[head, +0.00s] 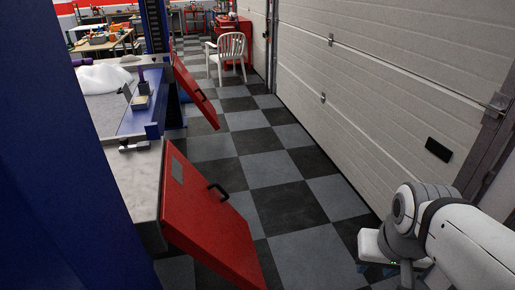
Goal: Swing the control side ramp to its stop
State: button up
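Two red ramp panels hang out over the floor from the right edge of the blue lift table. The nearer red ramp (208,222) is large, slopes down to the right, and carries a black handle (218,188) and a grey plate (177,171). The farther red ramp (195,92) is narrower in view and also slopes down to the right. No label shows which one is the control side ramp. My white arm enters at the lower right, well apart from both ramps. My gripper's fingers do not show.
The blue lift table with a pale top (135,180) fills the left, beside a blue column (155,28). A checkered floor aisle (265,150) runs clear between the ramps and the closed sectional door (385,95). A white chair (230,52) stands far down the aisle near a red cabinet (236,26).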

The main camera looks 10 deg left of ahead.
aim_at(196, 218)
jog(key=u, duration=0.35)
jog(key=i, duration=1.15)
jog(key=u, duration=0.8)
jog(key=k, duration=0.9)
jog(key=u, duration=0.2)
jog(key=i, duration=0.9)
jog(key=z, duration=0.05)
